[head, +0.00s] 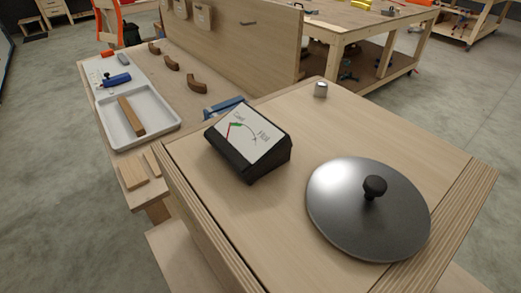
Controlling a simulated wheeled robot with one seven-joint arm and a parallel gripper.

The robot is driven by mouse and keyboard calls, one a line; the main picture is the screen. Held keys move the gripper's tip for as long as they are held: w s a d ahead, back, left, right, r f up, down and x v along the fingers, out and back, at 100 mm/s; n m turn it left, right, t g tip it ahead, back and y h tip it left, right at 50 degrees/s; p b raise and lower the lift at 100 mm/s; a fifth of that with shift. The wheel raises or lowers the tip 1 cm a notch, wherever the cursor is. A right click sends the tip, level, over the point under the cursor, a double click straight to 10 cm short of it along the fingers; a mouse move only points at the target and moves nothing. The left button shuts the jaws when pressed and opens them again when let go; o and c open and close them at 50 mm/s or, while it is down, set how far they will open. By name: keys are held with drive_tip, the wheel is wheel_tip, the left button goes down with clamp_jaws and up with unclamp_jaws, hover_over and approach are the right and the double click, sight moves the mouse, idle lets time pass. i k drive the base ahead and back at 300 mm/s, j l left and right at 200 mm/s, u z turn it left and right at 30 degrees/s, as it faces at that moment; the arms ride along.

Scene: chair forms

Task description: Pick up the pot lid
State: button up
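The pot lid (335,205) is a round, dark grey metal disc lying flat on the near right part of a wooden box-like worktop (215,220). A black knob (374,187) stands up from its middle. Nothing covers the lid. My gripper is not in view.
A black gauge box (248,143) with a slanted white dial stands left of the lid. A lower bench at left holds a white tray (172,123) with a wooden block (131,116). A tall wooden panel (235,45) stands behind.

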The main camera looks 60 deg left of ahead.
sight(366, 208)
drive_tip(key=j+u, duration=0.1)
drive_tip(key=u, duration=0.8)
